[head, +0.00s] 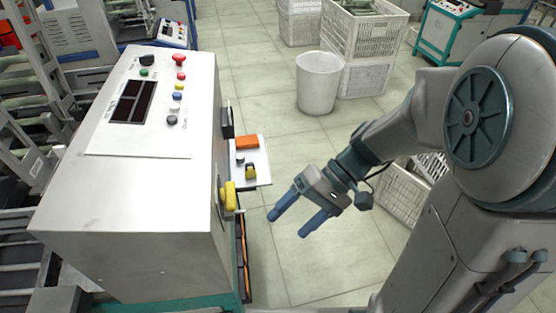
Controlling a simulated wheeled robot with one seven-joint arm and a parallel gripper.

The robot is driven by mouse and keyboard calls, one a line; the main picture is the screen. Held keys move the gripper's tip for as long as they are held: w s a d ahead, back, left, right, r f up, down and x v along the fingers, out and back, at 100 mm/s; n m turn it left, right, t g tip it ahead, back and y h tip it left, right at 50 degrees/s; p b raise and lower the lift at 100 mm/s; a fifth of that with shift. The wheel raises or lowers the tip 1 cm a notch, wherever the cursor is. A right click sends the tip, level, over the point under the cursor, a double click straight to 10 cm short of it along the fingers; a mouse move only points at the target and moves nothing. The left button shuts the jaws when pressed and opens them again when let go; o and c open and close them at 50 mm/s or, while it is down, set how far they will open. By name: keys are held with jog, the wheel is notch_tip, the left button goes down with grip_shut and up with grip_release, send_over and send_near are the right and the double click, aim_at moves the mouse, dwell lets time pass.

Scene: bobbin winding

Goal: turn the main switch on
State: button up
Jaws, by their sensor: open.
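The grey-white machine cabinet (160,200) stands at the left. A yellow handle (230,196) sticks out from its right side face and looks like the main switch. The handle appears roughly upright, but its exact setting is hard to read. My gripper (288,223) is to the right of the handle in the picture, apart from it. Its two blue fingers are spread and empty, pointing down and left towards the cabinet side.
A small white shelf (262,172) juts from the cabinet side beside the handle, bearing an orange block (247,142) and a yellow-black item (251,172). The cabinet top has a display (131,102) and several buttons. A white bin (318,84) and crates (366,35) stand behind.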

jog(key=w+a+f+y+b, duration=0.2)
jog(key=w+a+y, duration=0.1)
jog(key=y, duration=0.1)
jog(key=t+y, duration=0.2)
jog(key=y, duration=0.3)
send_near(232, 193)
jog(key=s+a, duration=0.1)
jog(key=a, duration=0.6)
jog(key=shift+a+f, duration=0.2)
jog(key=shift+f, duration=0.2)
jog(key=shift+a, duration=0.2)
jog(key=shift+s+a, duration=0.25)
jog(key=shift+a, duration=0.7)
